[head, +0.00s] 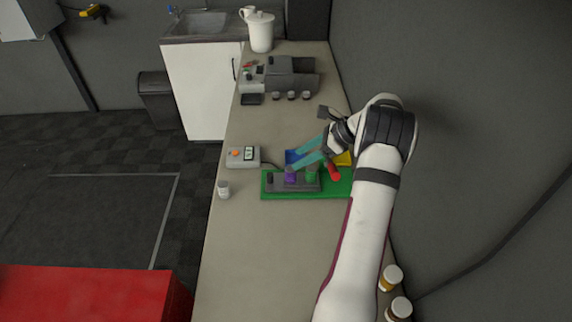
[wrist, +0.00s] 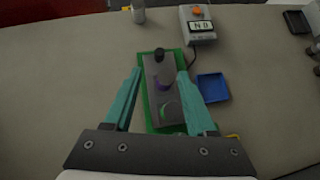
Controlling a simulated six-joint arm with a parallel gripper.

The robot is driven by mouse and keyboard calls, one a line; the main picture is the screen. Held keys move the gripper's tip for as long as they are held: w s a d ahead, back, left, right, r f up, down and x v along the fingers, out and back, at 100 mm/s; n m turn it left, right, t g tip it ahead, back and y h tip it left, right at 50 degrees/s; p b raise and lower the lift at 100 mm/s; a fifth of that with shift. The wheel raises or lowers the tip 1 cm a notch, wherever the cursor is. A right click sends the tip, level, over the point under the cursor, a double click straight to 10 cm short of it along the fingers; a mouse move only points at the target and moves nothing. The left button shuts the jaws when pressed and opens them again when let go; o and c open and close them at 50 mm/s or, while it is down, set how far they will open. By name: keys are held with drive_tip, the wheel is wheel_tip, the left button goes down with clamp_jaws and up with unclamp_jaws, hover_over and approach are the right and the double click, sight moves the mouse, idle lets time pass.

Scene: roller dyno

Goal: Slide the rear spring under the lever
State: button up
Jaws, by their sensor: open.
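A green board (head: 275,193) lies on the bench and carries a grey block (head: 304,186). On the block are a purple part (head: 290,176), a green part (head: 311,175) and a black knob (wrist: 159,54). A red lever-like handle (head: 334,171) lies at the board's right. I cannot tell which part is the rear spring. My gripper (head: 293,164) is open, its teal fingers over the block. In the wrist view its fingertips (wrist: 160,74) stand on either side of the block, above the purple part, with nothing held between them. The gripper covers the board's near end there.
A blue tray (wrist: 213,88) sits beside the board, and a yellow piece (head: 344,159) lies near the wrist. A grey box with an orange button and display (head: 242,157) is cabled nearby. A small white container (head: 223,190) stands left. The bench front (head: 255,255) is clear.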

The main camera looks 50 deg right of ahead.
drive_tip(key=shift+v, duration=1.2)
drive_tip(key=n+g+h, duration=0.1)
drive_tip(key=n+h, duration=1)
drive_tip(key=n, duration=1)
approach(270, 174)
drive_tip(key=x, duration=1)
drive_tip(key=shift+f, duration=0.1)
clamp_jaws()
